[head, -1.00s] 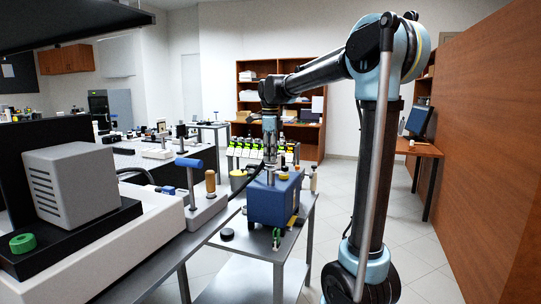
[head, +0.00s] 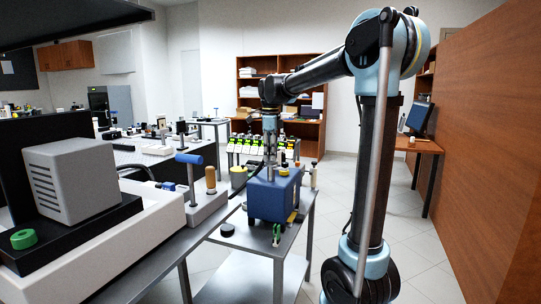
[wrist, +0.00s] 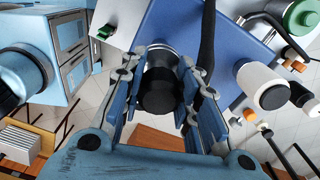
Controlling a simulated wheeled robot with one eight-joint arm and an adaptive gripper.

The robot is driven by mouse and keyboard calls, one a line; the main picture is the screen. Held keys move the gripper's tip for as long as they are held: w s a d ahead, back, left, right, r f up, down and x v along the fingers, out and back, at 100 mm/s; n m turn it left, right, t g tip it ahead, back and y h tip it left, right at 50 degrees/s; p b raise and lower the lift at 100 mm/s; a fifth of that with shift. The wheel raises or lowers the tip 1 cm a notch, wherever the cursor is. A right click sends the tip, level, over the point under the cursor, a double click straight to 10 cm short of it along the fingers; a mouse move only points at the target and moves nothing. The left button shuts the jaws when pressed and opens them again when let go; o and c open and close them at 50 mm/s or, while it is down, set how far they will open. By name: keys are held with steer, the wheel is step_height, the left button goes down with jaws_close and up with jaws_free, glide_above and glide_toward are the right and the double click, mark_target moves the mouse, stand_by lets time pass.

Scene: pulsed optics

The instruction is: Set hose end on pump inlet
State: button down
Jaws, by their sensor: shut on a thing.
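The blue box-shaped pump (head: 272,203) stands on a grey metal cart in the head view. Its blue face (wrist: 225,38) fills the upper right of the wrist view. My gripper (head: 269,170) points down at the pump's top. In the wrist view my gripper (wrist: 160,88) has its fingers closed on both sides of a dark cylindrical hose end (wrist: 160,92). A silver ring shows at its far side, close to the pump; I cannot tell whether it is seated on the inlet. The black hose (wrist: 207,42) runs beside the right finger.
A white-and-black fitting (wrist: 262,84) is right of my fingers in the wrist view. A blue-handled tool (head: 190,160) and a wooden-handled post (head: 211,180) stand on the left bench. A black puck (head: 227,230) lies on the cart. A wooden partition (head: 480,140) is at the right.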

steer(key=shift+f, duration=0.2)
steer(key=c, duration=1.1)
jaws_free()
step_height(320, 180, up, 16)
steer(key=shift+f, duration=0.1)
